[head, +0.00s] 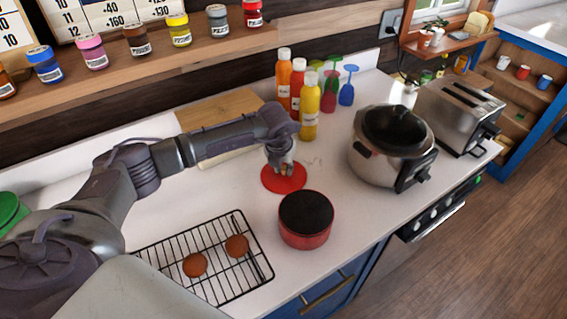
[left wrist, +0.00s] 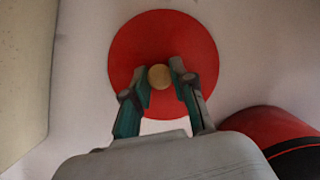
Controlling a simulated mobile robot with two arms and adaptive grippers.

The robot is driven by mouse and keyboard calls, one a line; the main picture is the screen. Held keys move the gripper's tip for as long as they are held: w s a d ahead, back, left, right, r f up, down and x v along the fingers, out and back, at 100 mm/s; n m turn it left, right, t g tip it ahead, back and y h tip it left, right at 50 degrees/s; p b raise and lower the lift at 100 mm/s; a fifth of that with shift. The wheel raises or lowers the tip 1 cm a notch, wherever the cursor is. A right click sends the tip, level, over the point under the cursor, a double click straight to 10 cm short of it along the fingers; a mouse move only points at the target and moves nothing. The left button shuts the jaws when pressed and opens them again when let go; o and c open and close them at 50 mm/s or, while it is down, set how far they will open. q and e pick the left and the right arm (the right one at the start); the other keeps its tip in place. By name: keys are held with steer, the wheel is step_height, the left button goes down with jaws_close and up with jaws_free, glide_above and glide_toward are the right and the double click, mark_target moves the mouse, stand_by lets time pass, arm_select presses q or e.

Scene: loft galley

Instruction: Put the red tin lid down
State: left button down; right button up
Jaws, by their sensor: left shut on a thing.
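The red tin lid (head: 270,184) is a flat round disc with a small tan knob (left wrist: 159,77). It is over the white counter, behind the red tin (head: 304,238); whether it touches the counter I cannot tell. My left gripper (head: 285,169) points down at the lid's middle and is shut on the knob. In the left wrist view the fingers (left wrist: 165,82) stand on both sides of the knob, and the lid (left wrist: 140,40) looks flat. The tin shows a dark round top and its edge shows at the lower right (left wrist: 255,122). My right gripper is not in view.
A wire rack (head: 208,262) with two brown round things stands front left. A cooker (head: 375,160) and a toaster (head: 455,118) stand to the right. Sauce bottles (head: 310,112) and coloured glasses (head: 347,92) are behind. A wooden board (head: 235,105) lies at the back wall.

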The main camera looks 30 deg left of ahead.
mark_target(280, 183)
arm_select(q)
steer(key=c, duration=1)
jaws_free()
steer(key=shift+f, duration=0.1)
steer(key=shift+o, duration=0.2)
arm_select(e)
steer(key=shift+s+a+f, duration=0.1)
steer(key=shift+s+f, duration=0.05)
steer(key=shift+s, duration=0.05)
arm_select(q)
steer(key=shift+r, duration=0.25)
steer(key=shift+s+r+b, duration=0.1)
steer(key=shift+r+b, duration=0.25)
steer(key=shift+r, duration=0.05)
steer(key=b+v, duration=0.3)
steer(key=v, duration=0.8)
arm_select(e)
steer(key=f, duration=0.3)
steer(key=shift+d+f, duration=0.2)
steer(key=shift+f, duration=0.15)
